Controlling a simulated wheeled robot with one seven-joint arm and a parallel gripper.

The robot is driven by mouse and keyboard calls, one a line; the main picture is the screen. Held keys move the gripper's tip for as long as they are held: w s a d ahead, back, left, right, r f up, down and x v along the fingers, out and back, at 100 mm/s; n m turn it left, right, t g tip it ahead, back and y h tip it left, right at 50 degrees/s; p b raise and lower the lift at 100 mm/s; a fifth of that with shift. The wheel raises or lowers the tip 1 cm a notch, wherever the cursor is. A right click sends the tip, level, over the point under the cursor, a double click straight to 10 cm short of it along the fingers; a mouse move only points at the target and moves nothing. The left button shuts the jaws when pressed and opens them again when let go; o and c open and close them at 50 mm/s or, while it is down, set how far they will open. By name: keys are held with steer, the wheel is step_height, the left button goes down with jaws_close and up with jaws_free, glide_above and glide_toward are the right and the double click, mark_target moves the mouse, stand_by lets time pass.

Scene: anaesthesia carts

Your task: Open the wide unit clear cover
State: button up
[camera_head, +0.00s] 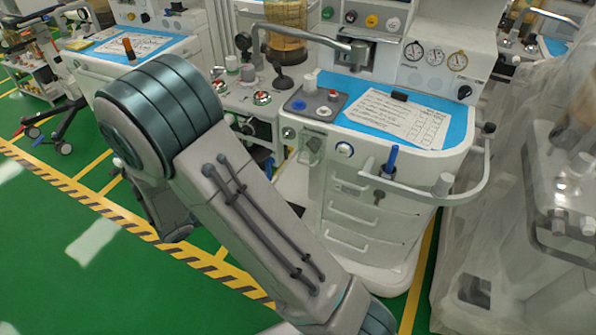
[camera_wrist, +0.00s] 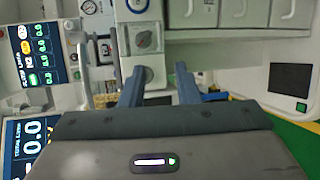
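In the head view, a clear plastic cover (camera_head: 512,125) drapes over a unit at the right edge. I cannot tell if it is the wide unit clear cover. My arm runs down out of the bottom of the head view, so my gripper is not seen there. In the wrist view my gripper (camera_wrist: 159,88) shows two dark blue fingers, spread apart with nothing held between them. No clear cover can be made out in the wrist view.
A white anaesthesia cart (camera_head: 370,210) with drawers and a curved rail (camera_head: 470,185) stands ahead. A paper sheet (camera_head: 398,117) lies on its blue top. Lit screens (camera_wrist: 38,52) stand left in the wrist view. Green floor (camera_head: 60,250) is open at the lower left.

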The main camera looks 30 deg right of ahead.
mark_target(304, 164)
steer(key=x, duration=1.3)
steer(key=shift+d, duration=0.3)
jaws_close()
